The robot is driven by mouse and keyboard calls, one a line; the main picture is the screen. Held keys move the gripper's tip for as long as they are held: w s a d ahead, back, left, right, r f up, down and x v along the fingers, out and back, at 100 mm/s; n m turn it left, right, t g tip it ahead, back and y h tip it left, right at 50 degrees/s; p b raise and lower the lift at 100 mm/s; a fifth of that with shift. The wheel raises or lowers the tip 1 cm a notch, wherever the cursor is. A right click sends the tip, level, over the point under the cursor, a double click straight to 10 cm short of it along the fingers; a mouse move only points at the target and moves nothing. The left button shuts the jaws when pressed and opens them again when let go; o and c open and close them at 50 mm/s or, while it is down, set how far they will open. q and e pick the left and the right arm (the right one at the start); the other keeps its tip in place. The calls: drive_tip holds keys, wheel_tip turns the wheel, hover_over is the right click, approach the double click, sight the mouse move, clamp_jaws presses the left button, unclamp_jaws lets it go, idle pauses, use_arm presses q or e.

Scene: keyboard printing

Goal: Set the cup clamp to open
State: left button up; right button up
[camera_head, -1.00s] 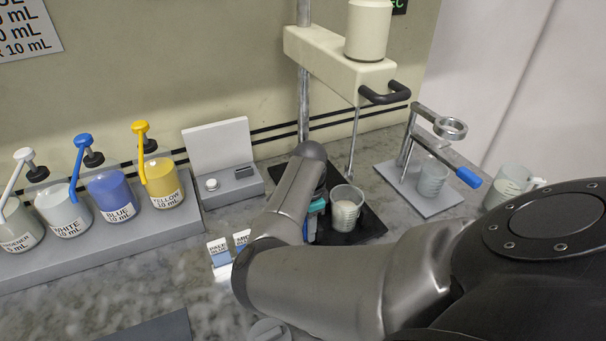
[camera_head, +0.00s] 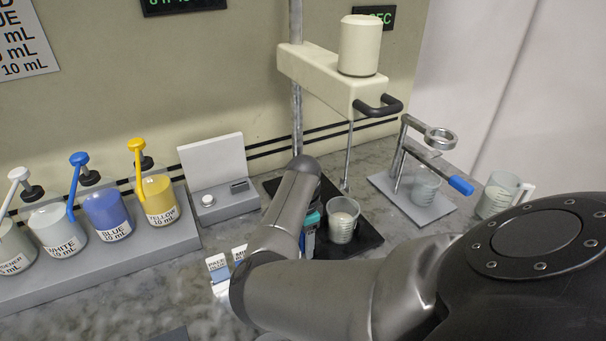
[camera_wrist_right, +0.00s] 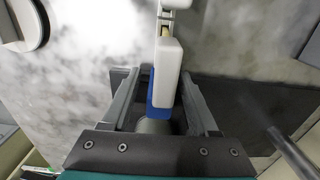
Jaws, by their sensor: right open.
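The cup clamp's lever, a white handle with a blue part (camera_wrist_right: 165,75), lies between the fingers of my right gripper (camera_wrist_right: 162,92) in the right wrist view. The fingers are open on either side of it; whether they touch it I cannot tell. In the head view the teal part of the right gripper (camera_head: 311,220) shows beside a clear cup (camera_head: 342,226) with pale contents, on the black base (camera_head: 352,246) of the mixer. My left gripper is out of view.
The cream mixer head (camera_head: 325,75) and its thin rod (camera_head: 348,158) stand above the cup. A grey stand with a ring and blue handle (camera_head: 461,186) is to the right, near a jug (camera_head: 500,194). Pump bottles (camera_head: 108,213) line the left.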

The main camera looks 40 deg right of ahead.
wheel_tip(320, 180, up, 15)
drive_tip(key=p, duration=0.2)
drive_tip(key=shift+r, duration=0.15)
idle(0.4)
